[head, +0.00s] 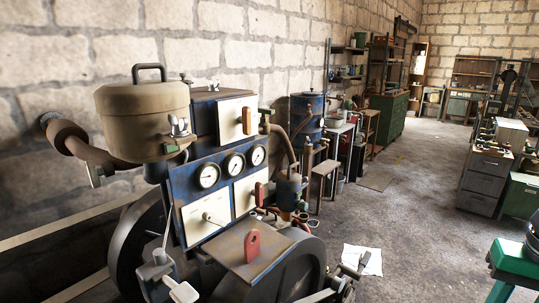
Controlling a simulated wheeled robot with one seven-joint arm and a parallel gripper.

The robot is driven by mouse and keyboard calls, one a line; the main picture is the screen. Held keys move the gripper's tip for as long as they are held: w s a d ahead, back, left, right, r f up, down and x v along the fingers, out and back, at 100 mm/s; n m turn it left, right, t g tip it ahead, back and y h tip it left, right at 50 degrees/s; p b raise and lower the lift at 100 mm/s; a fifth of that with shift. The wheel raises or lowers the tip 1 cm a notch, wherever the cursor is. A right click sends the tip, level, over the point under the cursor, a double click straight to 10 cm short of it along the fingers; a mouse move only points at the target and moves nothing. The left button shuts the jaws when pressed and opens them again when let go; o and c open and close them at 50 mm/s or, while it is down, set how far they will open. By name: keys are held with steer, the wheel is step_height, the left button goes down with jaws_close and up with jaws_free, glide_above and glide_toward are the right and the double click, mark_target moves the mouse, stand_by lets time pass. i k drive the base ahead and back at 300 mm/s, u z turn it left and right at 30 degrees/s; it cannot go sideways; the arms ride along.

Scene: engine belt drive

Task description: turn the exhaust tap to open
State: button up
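A large machine stands at the left, with a beige lidded drum (140,118) on top. A rusty brown pipe (85,145) runs from the wall to the drum. A pale flat lever (95,175) hangs down from this pipe; it may be the exhaust tap, but I cannot tell for certain, nor whether it is open. A small metal fitting with a knob (179,127) sits at the drum's right side. I do not make out my gripper in this view.
The machine's blue panel carries several round gauges (208,176) and white plates. A dark wheel (130,245) and a plate with a red bracket (252,245) stand low in front. A green-topped stand (515,258) is at the right. The floor (400,220) between is mostly clear.

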mark_target(93, 173)
steer(key=z, duration=1.95)
steer(key=k, duration=1.7)
steer(key=u, duration=2.25)
